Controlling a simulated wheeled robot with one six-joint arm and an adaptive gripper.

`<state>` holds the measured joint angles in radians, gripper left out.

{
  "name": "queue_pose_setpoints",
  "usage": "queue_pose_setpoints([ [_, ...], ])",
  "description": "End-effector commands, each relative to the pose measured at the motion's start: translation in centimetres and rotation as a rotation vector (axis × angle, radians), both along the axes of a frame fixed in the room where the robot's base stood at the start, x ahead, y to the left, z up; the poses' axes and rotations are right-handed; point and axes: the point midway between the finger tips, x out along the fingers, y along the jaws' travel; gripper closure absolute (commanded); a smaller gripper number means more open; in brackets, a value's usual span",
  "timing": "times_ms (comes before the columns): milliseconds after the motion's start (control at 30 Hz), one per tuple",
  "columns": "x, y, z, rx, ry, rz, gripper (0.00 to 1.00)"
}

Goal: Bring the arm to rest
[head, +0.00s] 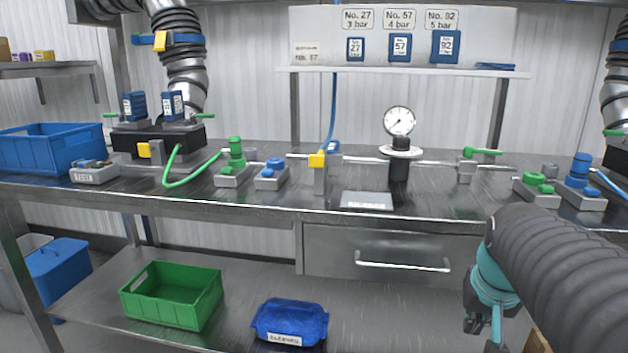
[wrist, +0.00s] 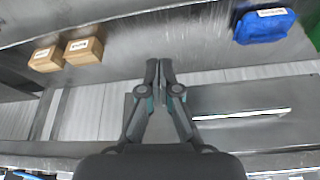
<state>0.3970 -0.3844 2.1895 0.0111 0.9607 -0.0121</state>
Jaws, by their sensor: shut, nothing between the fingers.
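My gripper (head: 483,335) hangs at the lower right of the head view, in front of the bench and below its top, to the right of the drawer handle. In the wrist view my gripper (wrist: 159,68) points away from the camera with its two dark fingers together at the tips. Nothing is held between them. My grey ribbed arm covers the lower right corner of the head view. The gripper appears apart from the bench and the shelf.
The steel bench (head: 330,204) carries a pressure gauge (head: 399,122), valves and pipes. Its drawer (head: 400,252) is shut. The lower shelf holds a green crate (head: 172,295), a blue bag (head: 290,322) and two brown boxes (wrist: 84,50). A blue crate (head: 50,148) stands on the bench's left.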

Motion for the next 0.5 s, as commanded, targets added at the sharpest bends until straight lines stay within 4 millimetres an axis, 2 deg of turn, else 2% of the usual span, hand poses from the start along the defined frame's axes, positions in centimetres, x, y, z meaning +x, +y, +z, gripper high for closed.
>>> queue_pose_setpoints([
  [33, -1.3, 2.1, -1.1, -0.003, -0.008, 0.041, 1.00],
  [100, -3.0, 4.6, -2.6, -0.008, -0.017, 0.094, 1.00],
  [267, -6.8, 9.2, -5.0, -0.015, -0.033, 0.230, 1.00],
  [367, -8.1, 11.1, -5.0, -0.022, -0.064, 0.302, 1.00],
  [500, -8.4, 12.7, -3.8, -0.030, -0.112, 0.367, 1.00],
])
